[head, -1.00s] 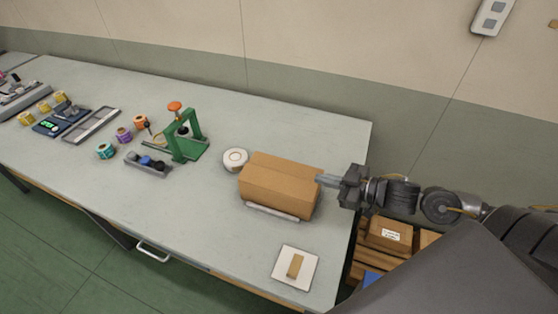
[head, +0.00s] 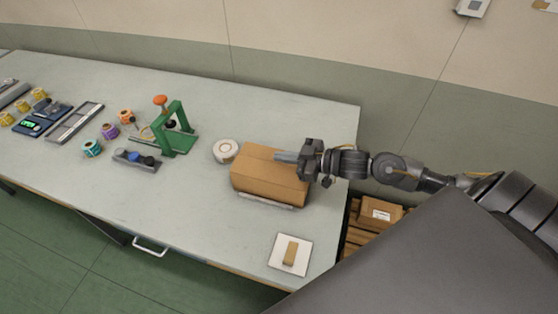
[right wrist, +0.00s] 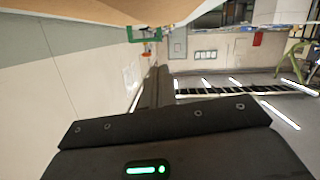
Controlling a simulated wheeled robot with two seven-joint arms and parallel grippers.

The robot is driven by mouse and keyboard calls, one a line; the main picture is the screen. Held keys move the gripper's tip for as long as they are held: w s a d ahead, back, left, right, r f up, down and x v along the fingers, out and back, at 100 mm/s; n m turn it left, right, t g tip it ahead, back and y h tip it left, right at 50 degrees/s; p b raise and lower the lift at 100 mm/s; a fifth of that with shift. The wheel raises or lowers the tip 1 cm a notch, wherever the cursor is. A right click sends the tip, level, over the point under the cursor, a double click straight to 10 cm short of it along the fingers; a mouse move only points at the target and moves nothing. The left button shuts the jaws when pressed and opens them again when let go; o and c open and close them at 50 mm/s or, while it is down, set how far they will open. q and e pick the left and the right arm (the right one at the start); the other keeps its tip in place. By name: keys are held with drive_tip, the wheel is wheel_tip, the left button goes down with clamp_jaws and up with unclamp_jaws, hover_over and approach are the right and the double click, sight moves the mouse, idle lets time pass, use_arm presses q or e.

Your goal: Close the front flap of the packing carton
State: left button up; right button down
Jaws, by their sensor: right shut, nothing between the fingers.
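The packing carton (head: 268,184) is a brown box on the right part of the table, with a pale strip along its lower front edge. Its upper face looks covered; I cannot clearly make out the front flap as a separate panel. My right gripper (head: 284,156) is shut and empty, its fingers at the carton's top, toward the back right edge. I cannot tell whether they touch it. In the right wrist view a brown surface (right wrist: 90,8), probably the carton, fills the top edge. My left gripper is not in view.
A white tape roll (head: 226,151) sits just left of the carton. A green press (head: 172,130) stands further left with several coloured rolls. A white plate with a tan block (head: 290,254) lies in front. The table (head: 200,215) is clear front left of the carton.

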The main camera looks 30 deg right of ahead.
sight(279, 167)
drive_tip(key=shift+w+a, duration=0.6)
drive_tip(key=shift+w, duration=0.2)
drive_tip(key=f, duration=0.3)
drive_tip(key=shift+w+d+p, duration=0.1)
drive_tip(key=shift+d+p, duration=0.1)
drive_tip(key=shift+p, duration=0.15)
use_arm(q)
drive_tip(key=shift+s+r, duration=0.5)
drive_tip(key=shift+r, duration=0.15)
use_arm(e)
drive_tip(key=shift+d+f, duration=0.1)
drive_tip(key=shift+f, duration=0.6)
drive_tip(key=shift+d+f, duration=0.1)
drive_tip(key=shift+f, duration=0.2)
drive_tip(key=shift+w+d+f+m+p, duration=0.1)
drive_tip(key=shift+f+m+p, duration=0.3)
drive_tip(key=shift+m+p, duration=0.35)
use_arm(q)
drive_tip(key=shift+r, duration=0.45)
use_arm(e)
drive_tip(key=shift+f, duration=0.3)
